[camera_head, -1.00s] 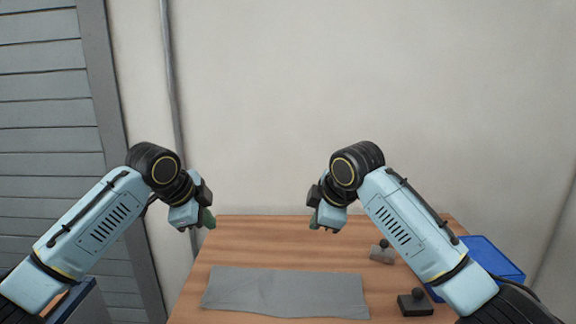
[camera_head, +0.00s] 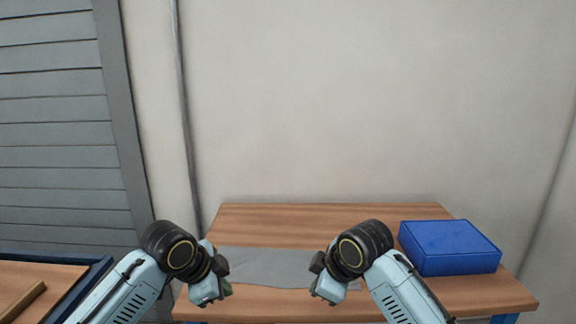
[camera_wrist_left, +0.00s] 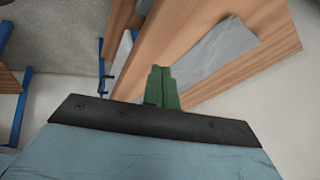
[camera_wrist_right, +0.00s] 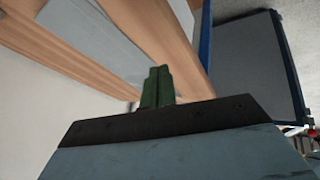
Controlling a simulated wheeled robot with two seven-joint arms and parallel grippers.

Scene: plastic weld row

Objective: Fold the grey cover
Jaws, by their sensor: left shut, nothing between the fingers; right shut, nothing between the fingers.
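The grey cover (camera_head: 268,267) lies flat and spread across the wooden table (camera_head: 330,220) in the head view. My right arm hides its right end, and my left wrist overlaps its left end. It also shows in the left wrist view (camera_wrist_left: 215,52) and in the right wrist view (camera_wrist_right: 95,35). My left gripper (camera_head: 222,294) is by the cover's left end in the head view. Its green fingers (camera_wrist_left: 163,85) are shut and empty. My right gripper (camera_head: 322,296) is by the cover's right part. Its green fingers (camera_wrist_right: 157,84) are shut and empty.
A blue box (camera_head: 448,247) stands on the table's right side. Another surface with a wooden strip (camera_head: 22,302) is at the lower left. The table's back strip is clear. A wall stands behind, with a pipe and grey slatted panel at left.

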